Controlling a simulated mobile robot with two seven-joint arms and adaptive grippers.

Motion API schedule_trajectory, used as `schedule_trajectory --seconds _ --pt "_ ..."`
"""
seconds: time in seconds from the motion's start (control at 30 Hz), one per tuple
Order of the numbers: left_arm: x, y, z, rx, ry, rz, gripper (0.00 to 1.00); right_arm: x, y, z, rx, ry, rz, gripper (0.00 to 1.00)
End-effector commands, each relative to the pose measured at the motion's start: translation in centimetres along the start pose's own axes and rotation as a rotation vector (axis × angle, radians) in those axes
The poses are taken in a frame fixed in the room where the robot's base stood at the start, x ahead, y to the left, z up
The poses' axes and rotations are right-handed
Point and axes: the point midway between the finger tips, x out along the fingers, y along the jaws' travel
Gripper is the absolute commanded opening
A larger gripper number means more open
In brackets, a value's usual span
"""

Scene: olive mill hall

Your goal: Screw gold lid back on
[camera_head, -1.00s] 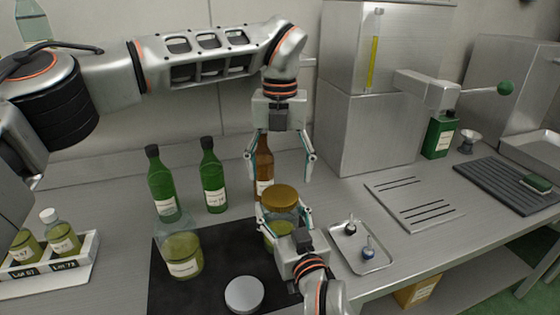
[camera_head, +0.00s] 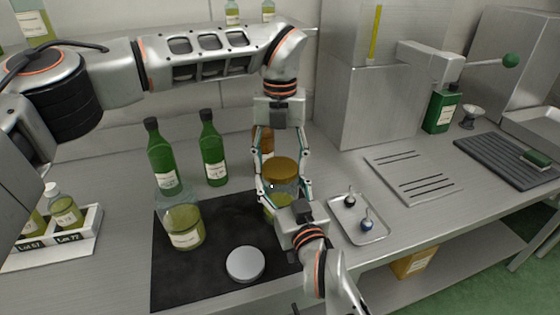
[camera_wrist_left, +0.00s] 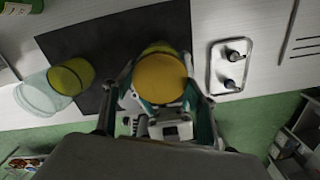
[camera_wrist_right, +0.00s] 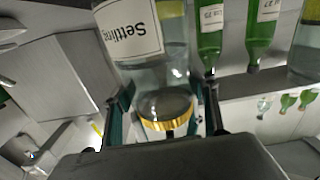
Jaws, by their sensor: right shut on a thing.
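The gold lid (camera_head: 281,169) sits on top of a glass jar (camera_head: 279,207) with green liquid, which stands upright at the right of the dark mat; whether it is threaded I cannot tell. My right gripper (camera_head: 282,198) comes from the front and is shut on this jar, below the lid. The jar's "Settling" label (camera_wrist_right: 131,30) shows in the right wrist view. My left gripper (camera_head: 281,182) points down from above, its fingers on either side of the lid, seemingly slightly apart from it. In the left wrist view the lid (camera_wrist_left: 160,78) lies between the fingers.
On the mat (camera_head: 205,285) stand another jar of green liquid (camera_head: 184,228) and a silver lid (camera_head: 245,264). Green bottles (camera_head: 213,150) and a brown bottle (camera_head: 266,141) stand behind. A tray (camera_head: 372,229) with two small items lies right, a bottle rack (camera_head: 85,232) left.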

Motion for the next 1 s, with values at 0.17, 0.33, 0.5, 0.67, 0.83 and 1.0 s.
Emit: schedule_trajectory --seconds 0.17,0.33,0.5,0.67,0.83,1.0 --pt "0.0 0.0 0.0 0.0 0.0 0.0 0.31 0.0 0.0 0.1 0.0 -0.001 0.001 0.0" --pt "0.0 0.0 0.0 0.0 0.0 0.0 0.77 0.0 0.0 0.1 0.0 -0.001 0.001 0.0" --pt "0.0 0.0 0.0 0.0 0.0 0.0 0.77 0.0 0.0 0.1 0.0 -0.001 0.001 0.0" --pt "-0.1 0.0 0.0 0.0 0.0 0.0 0.77 0.0 0.0 0.1 0.0 -0.001 0.001 0.0" --pt "-1.8 0.0 0.1 -0.002 -0.004 0.001 0.77 0.0 0.0 0.1 0.0 -0.001 0.001 0.0" --pt "-5.2 0.0 0.1 -0.002 -0.005 0.001 0.77 0.0 0.0 0.1 0.0 -0.001 0.001 0.0"
